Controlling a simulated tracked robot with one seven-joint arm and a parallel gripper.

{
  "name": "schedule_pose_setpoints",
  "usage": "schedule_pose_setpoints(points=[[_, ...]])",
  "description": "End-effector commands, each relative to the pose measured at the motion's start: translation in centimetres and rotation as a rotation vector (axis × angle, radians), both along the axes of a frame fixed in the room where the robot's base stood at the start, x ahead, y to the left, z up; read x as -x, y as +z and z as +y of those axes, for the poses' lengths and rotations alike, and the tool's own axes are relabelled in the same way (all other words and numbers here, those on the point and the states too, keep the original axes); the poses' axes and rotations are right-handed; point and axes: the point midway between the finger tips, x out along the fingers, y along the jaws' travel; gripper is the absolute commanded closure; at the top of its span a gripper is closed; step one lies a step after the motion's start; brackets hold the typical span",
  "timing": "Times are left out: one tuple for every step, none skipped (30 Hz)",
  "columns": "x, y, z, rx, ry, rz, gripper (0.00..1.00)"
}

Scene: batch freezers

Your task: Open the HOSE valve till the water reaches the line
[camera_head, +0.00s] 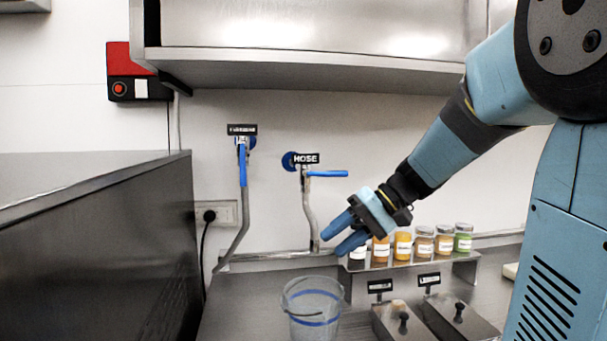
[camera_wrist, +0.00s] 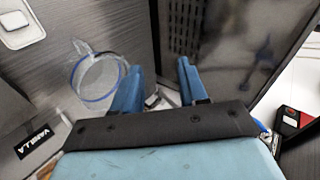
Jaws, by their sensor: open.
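The HOSE valve (camera_head: 326,173) is on the back wall, under a black HOSE label (camera_head: 306,158); its blue lever points sideways to the right. A pipe (camera_head: 309,215) runs down from it. A clear bucket (camera_head: 312,310) with a blue line stands on the counter below; it also shows in the wrist view (camera_wrist: 98,78). I cannot make out any water in it. My gripper (camera_head: 343,232) is open and empty, to the right of the pipe and below the lever, apart from the lever. Its blue fingers also show in the wrist view (camera_wrist: 157,82).
A second valve with a blue lever (camera_head: 243,165) pointing down is to the left; its label is unreadable. Several jars (camera_head: 403,246) stand on a shelf at right, behind lidded containers (camera_head: 458,316). A dark metal cabinet (camera_head: 100,245) fills the left. A steel hood (camera_head: 310,65) overhangs.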

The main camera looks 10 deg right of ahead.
Motion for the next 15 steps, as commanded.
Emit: schedule_pose_setpoints(points=[[-1.8,0.5,-0.8,-0.074,-0.001,-0.014,0.57],[-2.7,0.9,-1.1,-0.120,0.001,-0.031,0.57],[-3.9,1.5,-1.7,-0.179,0.002,-0.056,0.57],[-4.9,1.9,-2.2,-0.225,0.002,-0.077,0.57],[-5.8,2.3,-2.8,-0.268,0.000,-0.101,0.57],[-7.1,2.8,-3.7,-0.327,-0.004,-0.136,0.57],[-8.0,3.3,-4.4,-0.370,-0.008,-0.165,0.57],[-8.9,3.7,-5.2,-0.412,-0.012,-0.194,0.57],[-10.0,4.2,-6.4,-0.465,-0.020,-0.237,0.57],[-10.8,4.5,-7.3,-0.503,-0.027,-0.270,0.57],[-11.6,4.8,-8.2,-0.539,-0.035,-0.303,0.57],[-12.5,5.2,-9.4,-0.583,-0.045,-0.348,0.57],[-13.1,5.5,-10.3,-0.611,-0.054,-0.381,0.57],[-13.6,5.7,-11.2,-0.639,-0.062,-0.412,0.57],[-14.2,6.0,-12.3,-0.669,-0.073,-0.451,0.57]])
